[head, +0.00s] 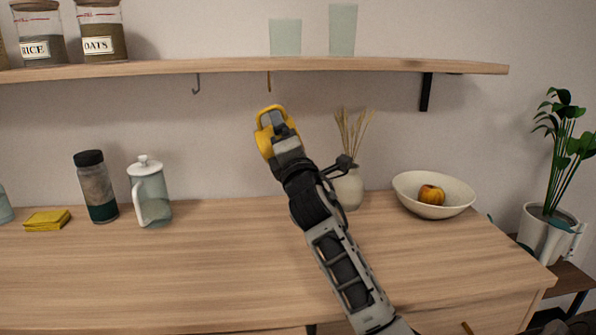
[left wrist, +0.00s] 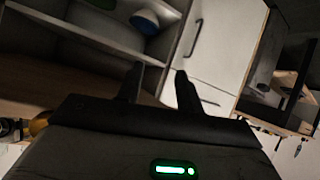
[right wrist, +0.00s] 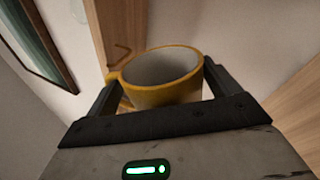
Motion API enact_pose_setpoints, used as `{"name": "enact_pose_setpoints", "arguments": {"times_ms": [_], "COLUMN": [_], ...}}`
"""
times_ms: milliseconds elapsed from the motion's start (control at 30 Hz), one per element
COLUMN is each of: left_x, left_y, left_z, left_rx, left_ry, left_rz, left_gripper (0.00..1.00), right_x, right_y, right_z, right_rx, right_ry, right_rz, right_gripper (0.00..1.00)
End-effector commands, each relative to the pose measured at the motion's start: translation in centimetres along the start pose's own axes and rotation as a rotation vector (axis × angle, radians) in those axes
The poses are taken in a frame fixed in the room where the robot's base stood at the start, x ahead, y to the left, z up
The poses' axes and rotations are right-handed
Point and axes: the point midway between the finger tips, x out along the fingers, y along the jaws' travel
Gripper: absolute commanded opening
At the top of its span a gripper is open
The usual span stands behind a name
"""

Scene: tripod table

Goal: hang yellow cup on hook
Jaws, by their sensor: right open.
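I cannot tell whether handle and hook touch. My right gripper (head: 284,130) partly hides the cup in the head view. My left gripper (left wrist: 160,85) is open and empty, outside the head view, with cabinet fronts beyond it.
The shelf (head: 180,68) carries jars and two glasses; a second, dark hook (head: 196,85) is left of the yellowish one. Below, the wooden counter (head: 220,270) holds a French press (head: 152,195), a bottle, a vase (head: 349,188) and a fruit bowl (head: 405,190). Its front middle is clear.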

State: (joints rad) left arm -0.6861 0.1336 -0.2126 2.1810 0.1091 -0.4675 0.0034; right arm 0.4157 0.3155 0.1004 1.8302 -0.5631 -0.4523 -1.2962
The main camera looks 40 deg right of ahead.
Motion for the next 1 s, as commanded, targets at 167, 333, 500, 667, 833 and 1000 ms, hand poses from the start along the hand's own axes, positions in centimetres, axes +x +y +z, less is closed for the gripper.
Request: {"name": "enact_pose_setpoints", "arguments": {"times_ms": [167,333,500,667,833,1000], "left_x": [0.0,0.1,0.2,0.2,0.2,0.2], "left_y": [0.1,0.1,0.0,0.0,0.1,0.0], "left_z": [0.4,1.0,1.1,1.0,0.8,0.7], "left_rx": [-0.008,-0.007,-0.004,-0.003,-0.003,-0.002], "left_ry": [0.003,-0.002,0.002,0.006,0.009,0.013], "left_rz": [0.004,0.004,0.003,0.003,0.004,0.004], "left_gripper": [0.36,0.36,0.36,0.36,0.36,0.36], "right_x": [-4.9,-8.7,-11.1,-12.0,-12.1,-12.1], "right_y": [0.3,0.5,0.7,0.8,0.9,0.9], "right_z": [0.0,0.1,0.2,0.2,0.2,0.2], "right_rx": [0.000,0.000,0.000,0.000,0.000,0.000], "right_ry": [0.006,0.012,0.015,0.017,0.017,0.017], "right_rz": [0.021,0.033,0.042,0.046,0.047,0.047], "right_gripper": [0.90,0.90,0.90,0.90,0.90,0.90]}}
